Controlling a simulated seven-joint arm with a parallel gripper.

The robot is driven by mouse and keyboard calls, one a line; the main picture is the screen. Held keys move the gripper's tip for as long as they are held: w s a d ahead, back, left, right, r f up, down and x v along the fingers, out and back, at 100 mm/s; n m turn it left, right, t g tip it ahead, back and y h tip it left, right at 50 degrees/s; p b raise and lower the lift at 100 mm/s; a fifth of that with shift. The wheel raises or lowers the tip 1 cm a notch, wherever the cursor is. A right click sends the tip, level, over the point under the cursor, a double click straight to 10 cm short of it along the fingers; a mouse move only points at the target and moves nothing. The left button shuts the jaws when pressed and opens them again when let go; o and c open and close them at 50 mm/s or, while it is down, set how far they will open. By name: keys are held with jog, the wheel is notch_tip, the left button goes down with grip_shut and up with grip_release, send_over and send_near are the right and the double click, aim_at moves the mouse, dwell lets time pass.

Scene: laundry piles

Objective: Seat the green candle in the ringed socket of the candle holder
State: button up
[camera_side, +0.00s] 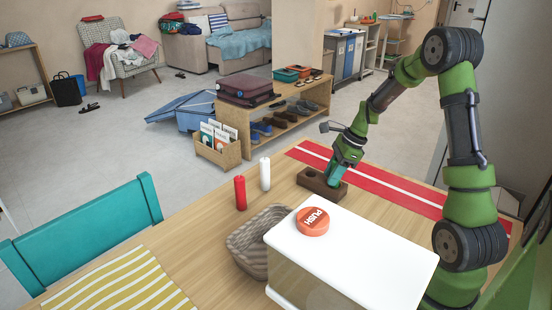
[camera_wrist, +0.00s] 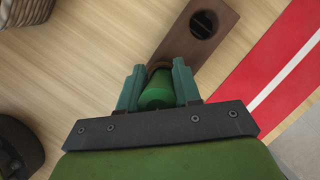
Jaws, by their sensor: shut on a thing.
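The brown wooden candle holder (camera_side: 310,182) lies on the table by the striped runner. In the wrist view the holder (camera_wrist: 180,47) runs diagonally, with one open dark socket (camera_wrist: 204,24) at its far end. My gripper (camera_wrist: 158,76) is shut on the green candle (camera_wrist: 157,94), with a teal finger on each side. The candle's far end is at the near end of the holder, where a brown ring edge shows. I cannot tell how deep the candle sits there. In the side view my gripper (camera_side: 335,178) is over the holder's right part, and the candle is hard to make out.
A red candle (camera_side: 240,193) and a white candle (camera_side: 265,174) stand to the left. A wicker basket (camera_side: 252,246) and a white-topped box (camera_side: 370,255) with a red PUSH button (camera_side: 313,222) are in front. A red runner (camera_side: 385,192) with a white stripe lies behind.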

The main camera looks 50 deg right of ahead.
jog(key=o, duration=1.1)
jog(key=shift+f, duration=0.15)
jog(key=shift+c, duration=0.2)
jog(key=v, duration=1.2)
jog(key=s+a+r+n+t+h, duration=0.1)
jog(key=a+r+n, duration=0.2)
jog(key=a+n, duration=0.3)
jog(key=a+r+n, duration=0.3)
jog(key=a+r, duration=0.1)
jog(key=a, duration=0.3)
jog(key=s+a+n+t, duration=0.1)
jog(key=s+a+n, duration=0.3)
jog(key=a+n, duration=0.2)
jog(key=s+a+r+n+t, duration=0.1)
jog(key=s+a+n+t, duration=0.1)
jog(key=s+a+n, duration=0.2)
jog(key=shift+s+a+r+n, duration=0.15)
jog(key=shift+s+a+n, duration=0.1)
jog(key=shift+a+n, duration=1.55)
jog(key=shift+d, duration=0.25)
